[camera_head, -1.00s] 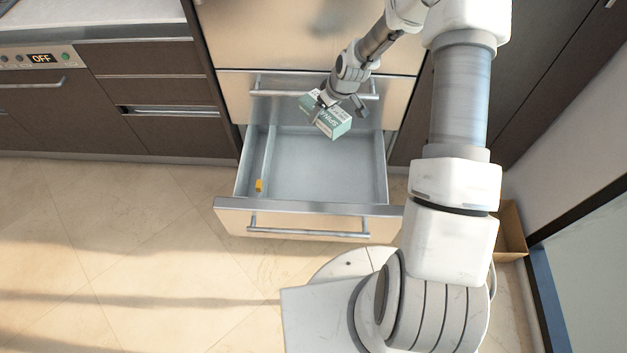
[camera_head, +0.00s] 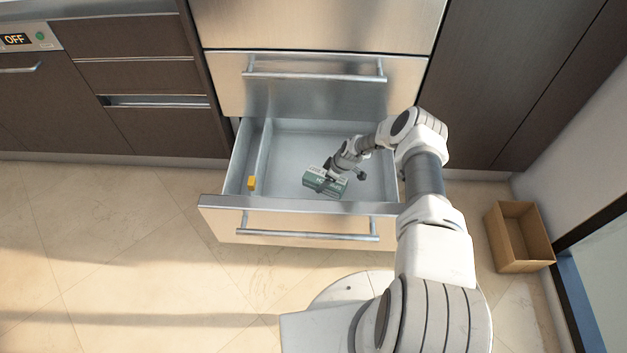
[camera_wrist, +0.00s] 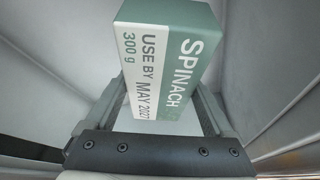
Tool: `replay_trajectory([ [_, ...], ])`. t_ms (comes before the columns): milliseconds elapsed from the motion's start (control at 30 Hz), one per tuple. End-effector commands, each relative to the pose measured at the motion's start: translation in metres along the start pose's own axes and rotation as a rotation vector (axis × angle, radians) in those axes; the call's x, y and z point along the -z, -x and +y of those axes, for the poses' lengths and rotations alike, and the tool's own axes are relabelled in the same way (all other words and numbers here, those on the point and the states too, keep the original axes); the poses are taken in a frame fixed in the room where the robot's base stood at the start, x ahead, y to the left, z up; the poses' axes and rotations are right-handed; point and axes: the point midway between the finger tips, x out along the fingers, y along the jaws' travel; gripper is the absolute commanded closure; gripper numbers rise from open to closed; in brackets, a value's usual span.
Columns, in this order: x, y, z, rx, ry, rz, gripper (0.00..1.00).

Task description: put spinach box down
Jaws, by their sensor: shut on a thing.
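The spinach box (camera_head: 324,182) is green and white and sits within the outline of the open drawer (camera_head: 285,160), in its larger compartment. My gripper (camera_head: 336,172) is shut on the box. In the wrist view the spinach box (camera_wrist: 165,65) stands between the two fingers of my gripper (camera_wrist: 160,110), with its label "SPINACH, USE BY MAY 2027, 300 g" facing the camera. The head view does not show clearly whether the box touches the drawer floor. The gripper hides part of the box.
A small yellow item (camera_head: 252,183) lies in the narrow left compartment of the drawer. A closed drawer (camera_head: 315,80) is above. An open cardboard box (camera_head: 519,237) stands on the floor at the right. The drawer floor left of the spinach box is clear.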

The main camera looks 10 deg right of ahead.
Motion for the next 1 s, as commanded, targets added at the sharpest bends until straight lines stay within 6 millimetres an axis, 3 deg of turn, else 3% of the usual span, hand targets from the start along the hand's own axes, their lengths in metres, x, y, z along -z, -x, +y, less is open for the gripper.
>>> replay_trajectory([
  [400,-0.028,-0.065,-0.001,0.001,0.005,0.002,1.0],
  [567,-0.032,-0.074,0.0,0.001,0.006,0.002,1.0],
  [800,-0.045,-0.103,0.0,0.0,0.005,0.001,1.0],
  [1000,-0.044,-0.102,0.0,0.0,0.006,0.002,1.0],
])
